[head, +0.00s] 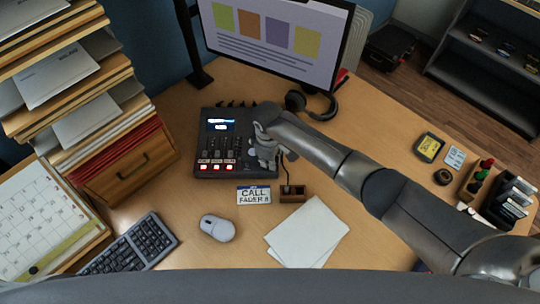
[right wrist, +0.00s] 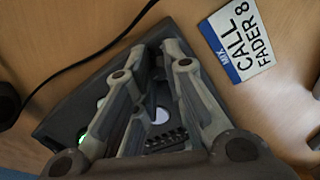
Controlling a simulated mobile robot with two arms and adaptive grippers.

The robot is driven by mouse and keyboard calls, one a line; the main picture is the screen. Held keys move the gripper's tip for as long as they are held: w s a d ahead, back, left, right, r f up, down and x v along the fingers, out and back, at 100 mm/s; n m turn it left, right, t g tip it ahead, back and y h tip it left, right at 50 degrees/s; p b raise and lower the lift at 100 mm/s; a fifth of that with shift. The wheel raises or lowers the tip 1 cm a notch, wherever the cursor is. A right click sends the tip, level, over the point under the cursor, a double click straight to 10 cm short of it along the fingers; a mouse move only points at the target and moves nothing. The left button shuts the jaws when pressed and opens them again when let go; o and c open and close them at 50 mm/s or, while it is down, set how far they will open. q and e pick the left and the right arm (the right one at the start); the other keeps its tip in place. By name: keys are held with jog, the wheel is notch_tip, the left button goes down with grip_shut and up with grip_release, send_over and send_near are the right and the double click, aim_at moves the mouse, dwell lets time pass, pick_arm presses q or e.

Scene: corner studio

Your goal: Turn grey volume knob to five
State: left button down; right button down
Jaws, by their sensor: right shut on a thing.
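The audio mixer (head: 228,142) is a dark box with a lit screen, faders and red-lit buttons, standing on the desk below the monitor. My right gripper (head: 265,158) reaches down over the mixer's right side. In the right wrist view its fingers (right wrist: 163,60) are close together over the mixer (right wrist: 75,110), shut on the grey volume knob, which they mostly hide. A pale round part (right wrist: 160,116) shows between the fingers; I cannot tell if it belongs to the knob. The knob's pointer and scale cannot be read. My left gripper is not in view.
Headphones (head: 310,104) lie behind my arm. A mouse (head: 217,228), keyboard (head: 130,246) and white papers (head: 308,233) lie in front.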

jog(key=shift+m+p, duration=0.3)
jog(key=shift+m, duration=0.3)
jog(key=c, duration=1.4)
grip_release()
jog(key=r, duration=1.2)
jog(key=shift+s+a, duration=0.2)
jog(key=shift+s, duration=0.05)
